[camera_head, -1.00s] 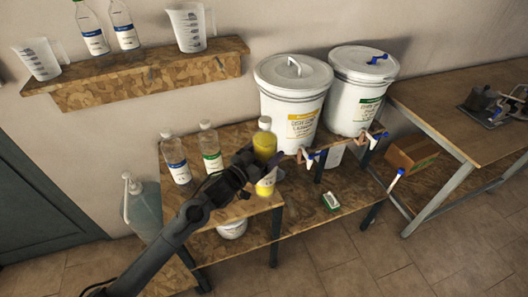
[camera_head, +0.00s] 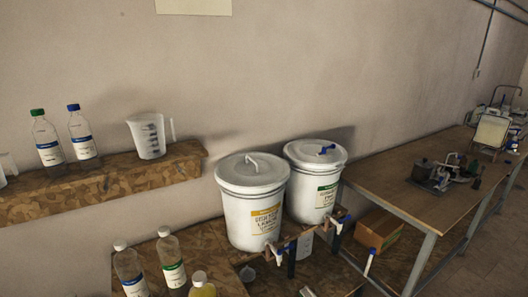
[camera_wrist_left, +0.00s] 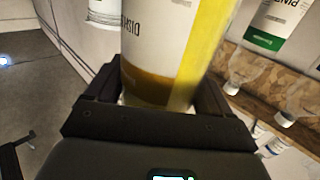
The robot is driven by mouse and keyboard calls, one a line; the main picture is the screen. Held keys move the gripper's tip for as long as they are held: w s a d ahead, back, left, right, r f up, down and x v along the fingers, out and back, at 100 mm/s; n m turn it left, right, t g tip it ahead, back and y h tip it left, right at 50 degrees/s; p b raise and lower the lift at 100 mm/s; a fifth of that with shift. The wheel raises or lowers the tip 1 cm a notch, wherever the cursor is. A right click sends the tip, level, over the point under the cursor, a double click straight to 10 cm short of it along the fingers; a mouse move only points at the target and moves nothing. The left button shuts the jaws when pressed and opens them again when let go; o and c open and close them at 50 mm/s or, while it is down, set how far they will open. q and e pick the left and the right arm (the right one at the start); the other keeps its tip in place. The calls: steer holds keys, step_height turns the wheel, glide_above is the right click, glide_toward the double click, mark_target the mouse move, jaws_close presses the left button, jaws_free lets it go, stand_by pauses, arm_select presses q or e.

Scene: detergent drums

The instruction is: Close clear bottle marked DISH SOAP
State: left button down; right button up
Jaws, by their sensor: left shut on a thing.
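The bottle with yellow liquid (camera_wrist_left: 150,75) fills the upper middle of the left wrist view, and its label shows "DISH". In the head view only its top (camera_head: 203,290) shows at the bottom edge, with a pale cap on it; whether the cap is tight I cannot tell. My left gripper (camera_wrist_left: 160,92) is shut around the bottle, with a dark finger on each side. The left arm is out of the head view. My right gripper is in no view.
Two clear bottles, one with a blue label (camera_head: 131,272) and one with a green label (camera_head: 171,262), stand left of the yellow one. Two white lidded drums (camera_head: 252,205) (camera_head: 315,185) with taps stand to the right. A shelf (camera_head: 110,180) holds bottles and a jug.

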arm_select(q)
steer(key=s+a+f+n+y, duration=0.2)
steer(key=s+a+f+y, duration=0.25)
steer(key=s, duration=0.25)
steer(key=s+r+p, duration=0.4)
steer(key=r+p, duration=0.8)
steer(key=p, duration=0.1)
steer(key=s+r+p, duration=0.4)
steer(key=r+p, duration=0.9)
steer(key=p, duration=0.1)
steer(key=shift+s+a+h+p, duration=0.3)
steer(key=shift+s+a+h, duration=0.05)
steer(key=shift+s, duration=0.05)
steer(key=shift+r, duration=0.1)
steer(key=d+r+m+g+h, duration=0.2)
steer(key=d+r+m+h, duration=0.1)
steer(key=d+r+h, duration=0.2)
steer(key=w+d+r+m+g+h, duration=0.1)
steer(key=d+r+m+h, duration=0.3)
steer(key=d, duration=0.6)
steer(key=r+h, duration=0.1)
steer(key=h, duration=0.1)
steer(key=shift+d+r+m+g+h, duration=0.2)
steer(key=shift+d+m+g+h, duration=0.1)
steer(key=shift+g, duration=0.1)
